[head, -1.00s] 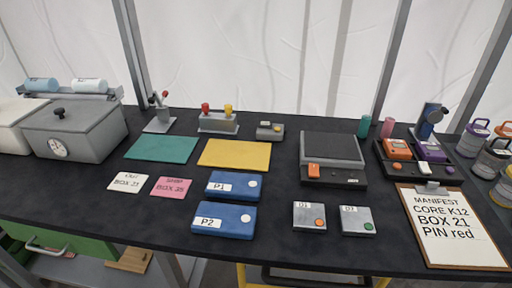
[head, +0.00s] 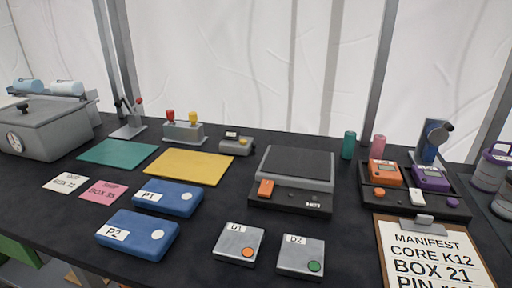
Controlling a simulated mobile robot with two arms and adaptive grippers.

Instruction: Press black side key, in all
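No gripper of mine shows in the head view. I cannot tell for sure which part is the black side key. A small dark spot (head: 291,196) and a small label (head: 313,205) are on that ledge, too small to make out. A black tray at right holds an orange unit (head: 385,173) and a purple unit (head: 431,179).
Blue boxes P1 (head: 168,197) and P2 (head: 138,235) lie left of centre. Grey boxes D1 (head: 239,243) and D2 (head: 301,257) lie in front. A manifest clipboard (head: 432,255) is at front right. A grey lidded case (head: 45,130) stands far left.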

